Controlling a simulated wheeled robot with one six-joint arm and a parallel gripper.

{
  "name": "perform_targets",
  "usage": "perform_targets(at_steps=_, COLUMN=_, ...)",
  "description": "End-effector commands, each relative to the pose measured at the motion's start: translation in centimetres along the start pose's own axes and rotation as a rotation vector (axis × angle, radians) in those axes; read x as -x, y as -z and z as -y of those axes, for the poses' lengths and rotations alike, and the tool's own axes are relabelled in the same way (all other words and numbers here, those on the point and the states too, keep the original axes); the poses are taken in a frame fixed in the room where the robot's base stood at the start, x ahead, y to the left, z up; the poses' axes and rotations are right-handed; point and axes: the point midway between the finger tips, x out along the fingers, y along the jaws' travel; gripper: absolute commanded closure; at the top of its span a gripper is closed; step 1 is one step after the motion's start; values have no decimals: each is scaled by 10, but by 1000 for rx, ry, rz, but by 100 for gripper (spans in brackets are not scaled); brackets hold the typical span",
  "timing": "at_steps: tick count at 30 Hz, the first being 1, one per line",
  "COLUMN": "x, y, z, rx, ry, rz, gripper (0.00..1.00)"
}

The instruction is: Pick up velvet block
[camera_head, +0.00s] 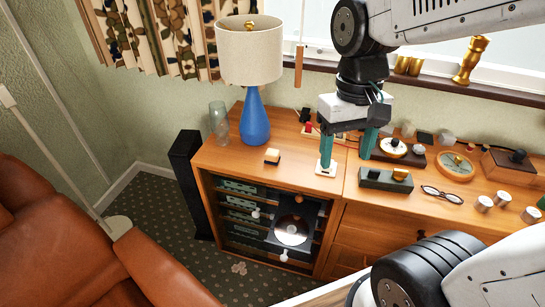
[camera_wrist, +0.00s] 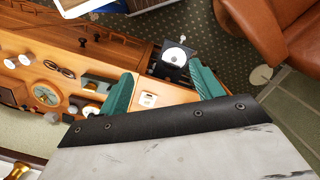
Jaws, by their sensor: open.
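A small block (camera_head: 272,157) with a pale wooden top and dark underside, which looks like the velvet block, sits on the wooden cabinet (camera_head: 235,160) in front of the blue lamp. I cannot make it out in the wrist view. My gripper (camera_head: 347,160) points down over the cabinet, to the right of the block. Its teal fingers are spread with nothing between them; they also show in the wrist view (camera_wrist: 163,72). A small white plate (camera_wrist: 148,99) lies below the fingers; in the head view one fingertip overlaps it.
The blue lamp (camera_head: 255,118) and clear glass vases (camera_head: 218,122) stand behind the block. Right of my gripper are a dark green box (camera_head: 385,181), glasses (camera_head: 442,194), a round dial (camera_head: 455,166) and several knobs. A disc tray (camera_head: 292,230) juts from the cabinet front.

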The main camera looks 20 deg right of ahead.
Motion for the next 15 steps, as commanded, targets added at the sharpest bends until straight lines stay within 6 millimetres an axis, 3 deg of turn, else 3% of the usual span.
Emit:
perform_targets(at_steps=8, x=-40, y=97, z=12, rx=-347, ry=13, rz=84, gripper=35)
perform_targets(at_steps=15, x=-100, y=188, z=22, rx=-818, ry=18, rz=102, gripper=35)
